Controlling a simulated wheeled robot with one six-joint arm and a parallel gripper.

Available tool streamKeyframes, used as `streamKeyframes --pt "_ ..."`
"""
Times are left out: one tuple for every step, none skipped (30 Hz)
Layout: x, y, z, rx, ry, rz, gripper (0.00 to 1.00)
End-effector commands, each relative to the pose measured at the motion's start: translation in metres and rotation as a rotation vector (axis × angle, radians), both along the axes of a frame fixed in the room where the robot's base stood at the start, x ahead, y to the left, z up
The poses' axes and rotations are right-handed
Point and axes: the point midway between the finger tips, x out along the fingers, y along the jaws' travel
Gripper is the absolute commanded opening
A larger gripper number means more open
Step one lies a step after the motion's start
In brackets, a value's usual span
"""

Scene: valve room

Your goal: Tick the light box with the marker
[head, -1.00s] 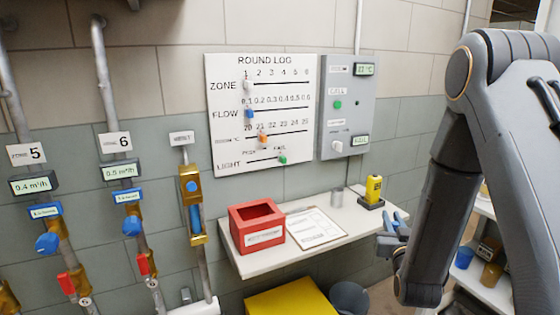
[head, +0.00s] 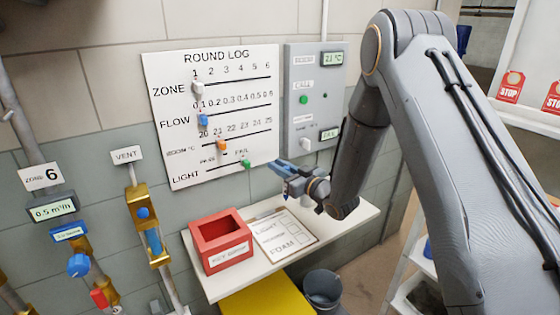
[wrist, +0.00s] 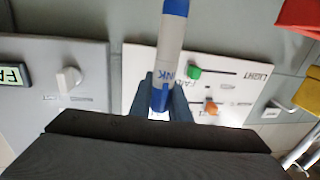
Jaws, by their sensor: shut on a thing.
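My gripper (wrist: 162,100) is shut on a marker (wrist: 171,45) with a grey body and blue ends, seen large in the wrist view. In the head view my gripper (head: 287,174) is in front of the wall, above the shelf. The marker cannot be made out clearly there. The form (head: 285,235) lies on the shelf, below and apart from my gripper. It bears the words LIGHT and FOAM with small boxes beside them. Whether any box is marked is too small to tell.
A red open box (head: 221,240) stands left of the form on the white shelf (head: 352,222). The ROUND LOG board (head: 211,115) and a grey panel (head: 316,95) are on the wall close behind my gripper. A bin (head: 323,288) stands below.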

Motion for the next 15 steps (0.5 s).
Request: streamKeyframes --pt "0.0 0.001 -0.003 0.0 0.0 0.001 0.0" --pt "0.0 0.001 -0.004 0.0 0.0 0.001 0.0" --pt "0.0 0.001 -0.006 0.0 0.0 0.001 0.0" --pt "0.0 0.001 -0.008 -0.001 0.001 0.001 0.0" --pt "0.0 0.002 -0.01 -0.001 0.001 0.001 0.0" --pt "0.0 0.002 -0.013 0.0 0.0 0.001 0.0" --pt "0.0 0.002 -0.015 0.0 0.0 0.001 0.0" --pt "0.0 0.002 -0.017 0.0 0.0 0.001 0.0" --pt "0.0 0.002 -0.021 0.0 0.0 0.001 0.0" --pt "0.0 0.001 -0.023 0.0 0.0 0.001 0.0" --pt "0.0 0.001 -0.026 0.0 0.0 0.001 0.0" --pt "0.0 0.001 -0.03 0.001 0.001 0.0 0.0" --pt "0.0 0.001 -0.033 0.001 0.001 0.0 0.0" --pt "0.0 0.001 -0.035 0.001 0.001 0.0 0.0" --pt "0.0 0.001 -0.039 0.001 0.001 0.0 0.0"
